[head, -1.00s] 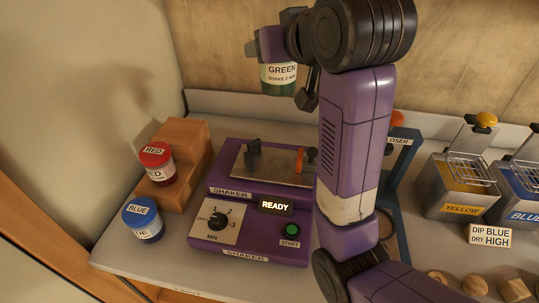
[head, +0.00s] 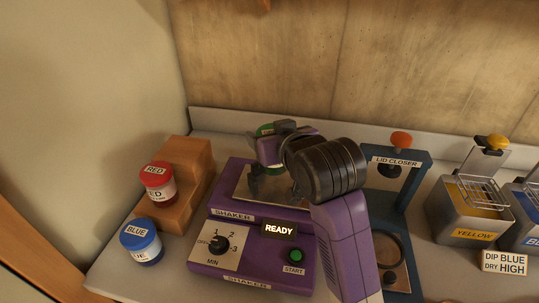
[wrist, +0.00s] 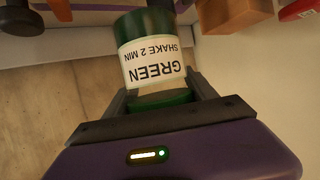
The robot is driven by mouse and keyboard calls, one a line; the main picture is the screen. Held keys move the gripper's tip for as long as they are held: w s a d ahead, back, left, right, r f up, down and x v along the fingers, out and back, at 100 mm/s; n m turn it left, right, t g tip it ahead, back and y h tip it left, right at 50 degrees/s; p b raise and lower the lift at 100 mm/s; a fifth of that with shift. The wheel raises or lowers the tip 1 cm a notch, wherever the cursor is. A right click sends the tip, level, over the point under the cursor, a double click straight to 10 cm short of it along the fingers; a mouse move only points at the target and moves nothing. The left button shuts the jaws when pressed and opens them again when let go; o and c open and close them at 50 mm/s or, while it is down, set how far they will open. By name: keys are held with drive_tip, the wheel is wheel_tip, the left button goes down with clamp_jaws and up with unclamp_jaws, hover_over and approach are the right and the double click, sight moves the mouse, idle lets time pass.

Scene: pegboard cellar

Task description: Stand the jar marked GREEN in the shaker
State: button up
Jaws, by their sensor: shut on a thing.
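The GREEN jar (wrist: 150,68) is between the fingers of my gripper (wrist: 160,95) in the wrist view, its label reading GREEN, SHAKE 2 MIN. My gripper is shut on it. In the head view the jar's green lid (head: 268,129) shows over the plate of the purple shaker (head: 225,212), and my gripper (head: 270,150) hides most of the jar. I cannot tell whether the jar touches the shaker plate (head: 240,187). The shaker's display reads READY, and its dial and green START button are in view.
The RED jar (head: 158,182) stands on a wooden step block (head: 190,180), left of the shaker. The BLUE jar (head: 141,243) stands in front of it. A blue LID CLOSER (head: 418,160) is to the right, then a YELLOW dip tank (head: 470,215) with a basket. A sign (head: 503,263) stands there.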

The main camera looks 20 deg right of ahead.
drive_tip(key=shift+f, duration=2.75)
drive_tip(key=shift+f, duration=0.2)
drive_tip(key=o, duration=1.8)
drive_tip(key=shift+r, duration=0.2)
drive_tip(key=v, duration=1.2)
